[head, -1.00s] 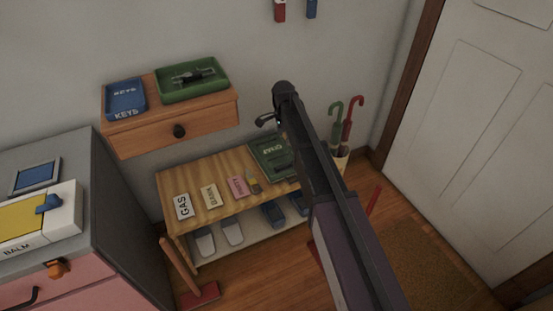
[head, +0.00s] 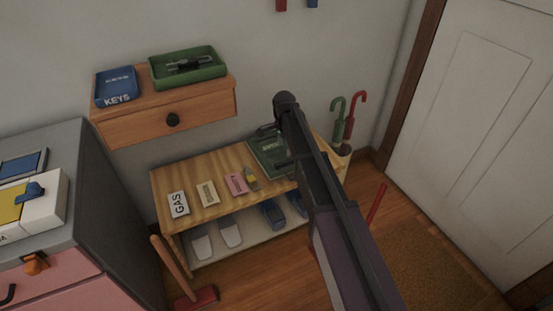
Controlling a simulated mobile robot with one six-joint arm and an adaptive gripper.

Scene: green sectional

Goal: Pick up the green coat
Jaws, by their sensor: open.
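No green coat shows in the head view. My arm reaches up from the bottom right and covers part of the low bench. A small dark part of my gripper (head: 268,129) shows just left of the arm's upper end, above the bench's far right. The rest of it is hidden behind the arm. It is open, and I see nothing held in it.
A wooden wall drawer (head: 170,121) bears a blue keys tray (head: 117,89) and a green tray (head: 187,69). The slatted bench (head: 210,177) has labelled cards on top and shoes below. Umbrellas (head: 348,118) stand right, near the white door (head: 475,130). A grey-topped cabinet (head: 100,190) stands left.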

